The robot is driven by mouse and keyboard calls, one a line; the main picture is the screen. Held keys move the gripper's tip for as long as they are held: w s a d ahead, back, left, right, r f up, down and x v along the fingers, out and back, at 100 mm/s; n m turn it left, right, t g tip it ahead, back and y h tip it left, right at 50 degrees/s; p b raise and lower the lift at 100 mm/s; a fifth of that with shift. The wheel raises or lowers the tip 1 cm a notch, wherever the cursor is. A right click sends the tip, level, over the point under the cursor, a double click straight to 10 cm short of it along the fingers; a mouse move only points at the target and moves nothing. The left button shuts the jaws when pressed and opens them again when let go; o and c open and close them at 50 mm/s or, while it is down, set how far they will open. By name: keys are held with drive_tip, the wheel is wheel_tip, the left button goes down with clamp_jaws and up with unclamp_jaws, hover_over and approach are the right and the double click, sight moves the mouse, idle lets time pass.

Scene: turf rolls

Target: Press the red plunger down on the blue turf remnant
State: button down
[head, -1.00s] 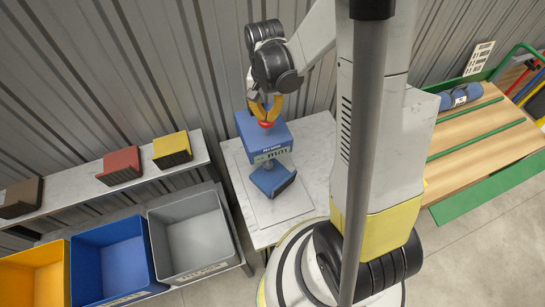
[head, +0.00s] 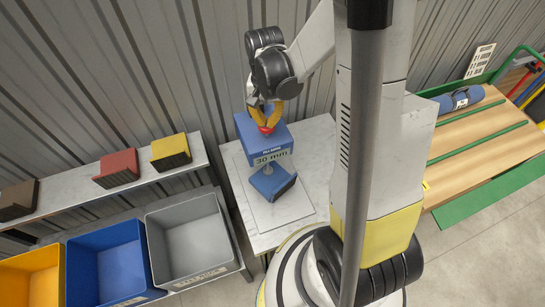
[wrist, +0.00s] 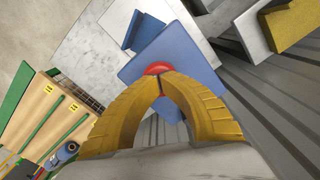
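A blue gauge box (head: 262,139) stands on the white table, with "30 mm" readable on its front. Its red plunger (head: 267,129) is on top and also shows in the wrist view (wrist: 158,68). The blue turf remnant (head: 273,183) lies in front of the box, under a small grey foot (head: 267,170); it also shows in the wrist view (wrist: 143,30). My gripper (head: 264,122) is directly over the plunger, its yellow fingertips together against the plunger's top. In the wrist view the fingertips (wrist: 160,76) meet and hide part of the plunger.
Grey (head: 190,240), blue (head: 110,268) and orange (head: 36,280) bins stand at the left. A shelf (head: 75,193) above them holds brown, red and yellow pieces. A wooden bench (head: 480,135) at the right bears a blue roll (head: 458,99). A corrugated wall is close behind the gauge.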

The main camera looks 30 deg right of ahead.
wheel_tip(320, 180, up, 15)
drive_tip(key=p, duration=1)
